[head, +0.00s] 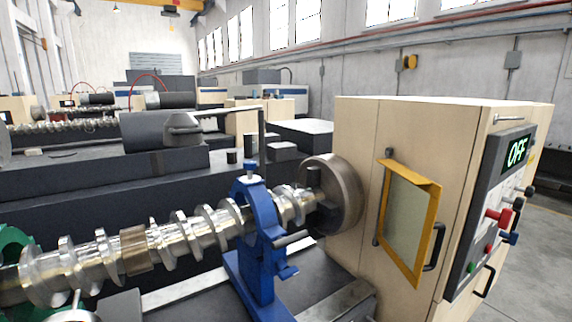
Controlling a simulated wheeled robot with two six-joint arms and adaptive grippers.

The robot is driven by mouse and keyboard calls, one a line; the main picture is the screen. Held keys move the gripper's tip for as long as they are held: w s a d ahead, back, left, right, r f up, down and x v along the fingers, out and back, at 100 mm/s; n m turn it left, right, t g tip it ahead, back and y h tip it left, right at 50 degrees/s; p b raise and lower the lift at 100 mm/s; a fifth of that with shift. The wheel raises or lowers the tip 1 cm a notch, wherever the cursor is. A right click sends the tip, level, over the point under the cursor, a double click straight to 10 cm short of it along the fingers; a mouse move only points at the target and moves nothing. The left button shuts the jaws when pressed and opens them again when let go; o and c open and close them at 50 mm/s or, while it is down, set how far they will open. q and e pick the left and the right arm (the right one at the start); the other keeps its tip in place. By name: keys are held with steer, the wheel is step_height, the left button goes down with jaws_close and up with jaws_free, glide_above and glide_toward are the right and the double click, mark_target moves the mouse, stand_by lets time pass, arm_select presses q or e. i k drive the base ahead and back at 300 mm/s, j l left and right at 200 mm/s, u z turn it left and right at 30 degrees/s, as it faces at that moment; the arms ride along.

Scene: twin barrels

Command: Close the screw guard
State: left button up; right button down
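The screw guard (408,222) is a yellow-framed panel with a pale see-through window, at the right of the head view. It hangs at the front of the beige machine housing, beside the chuck, with dark hinge pieces along its left edge. A black handle (434,250) sits by its right edge. The guard is swung clear of the chuck (344,195), which stands uncovered and holds the end of a shiny metal screw (200,232). Neither of my grippers is in view.
A blue steady rest (258,240) supports the screw. A control panel (500,205) with an "OFF" display, knobs and buttons is on the housing to the right. A green part (15,245) stands at far left. Open floor (525,265) lies at the right.

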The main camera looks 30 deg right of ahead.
mark_target(428, 186)
steer(key=l, duration=0.5)
steer(key=i+l+z, duration=0.15)
steer(key=l, duration=0.8)
steer(key=i+l+z, duration=0.15)
steer(key=l, duration=0.75)
steer(key=i+l+z, duration=0.1)
steer(key=l, duration=0.35)
steer(key=i, duration=0.05)
